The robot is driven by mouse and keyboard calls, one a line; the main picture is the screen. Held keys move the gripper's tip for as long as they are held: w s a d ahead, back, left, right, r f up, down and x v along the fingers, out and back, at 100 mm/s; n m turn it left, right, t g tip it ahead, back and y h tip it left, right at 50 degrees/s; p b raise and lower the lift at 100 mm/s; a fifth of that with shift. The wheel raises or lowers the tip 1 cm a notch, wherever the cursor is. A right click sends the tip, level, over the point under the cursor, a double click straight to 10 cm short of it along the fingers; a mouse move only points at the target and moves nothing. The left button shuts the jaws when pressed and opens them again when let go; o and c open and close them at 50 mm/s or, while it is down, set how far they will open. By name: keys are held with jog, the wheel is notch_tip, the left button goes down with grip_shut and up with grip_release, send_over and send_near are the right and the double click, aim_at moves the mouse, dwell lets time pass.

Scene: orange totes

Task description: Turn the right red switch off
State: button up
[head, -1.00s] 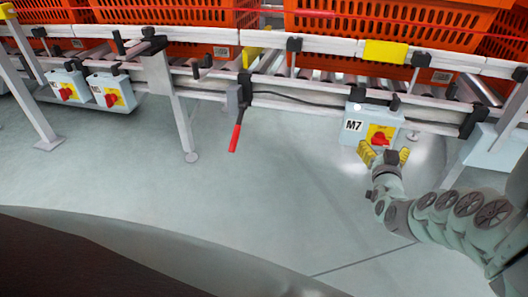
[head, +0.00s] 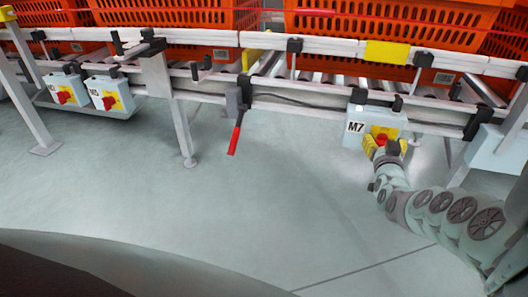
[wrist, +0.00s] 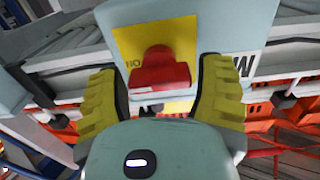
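The right red switch (head: 382,140) sits on a yellow plate on the front of the pale blue box marked M7 (head: 361,116), under the conveyor rail. In the wrist view the red switch (wrist: 160,72) is a chunky knob with its wide bar lying roughly crosswise in the picture. My gripper (head: 385,149) is at the front of this box. In the wrist view its yellow fingers (wrist: 160,85) are spread, one on each side of the knob, with a visible gap on both sides. The lettering on the yellow plate is mostly hidden.
Two similar boxes with red switches (head: 63,97) (head: 109,102) hang at the left. A red-handled lever (head: 235,138) hangs left of M7. Conveyor legs (head: 182,130) stand on the floor. Orange totes (head: 385,28) rest on the conveyor. The floor before it is clear.

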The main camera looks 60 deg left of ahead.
jog(key=c, duration=0.8)
jog(key=shift+a, duration=0.1)
jog(key=shift+s, duration=0.1)
jog(key=n+p, duration=0.1)
jog(key=n, duration=0.2)
jog(key=shift+a+r+n+p, duration=0.1)
jog(key=shift+a+n+p, duration=0.05)
jog(key=shift+n+p, duration=0.25)
jog(key=n, duration=0.3)
jog(key=shift+s+n, duration=0.15)
jog(key=shift+n, duration=0.25)
jog(key=n+b, duration=0.2)
jog(key=n, duration=0.3)
jog(key=shift+a+f+b, duration=0.1)
jog(key=shift+f+b, duration=0.25)
jog(key=shift+b, duration=0.05)
jog(key=n+b, duration=0.2)
jog(key=n, duration=0.3)
jog(key=shift+n+b, duration=0.3)
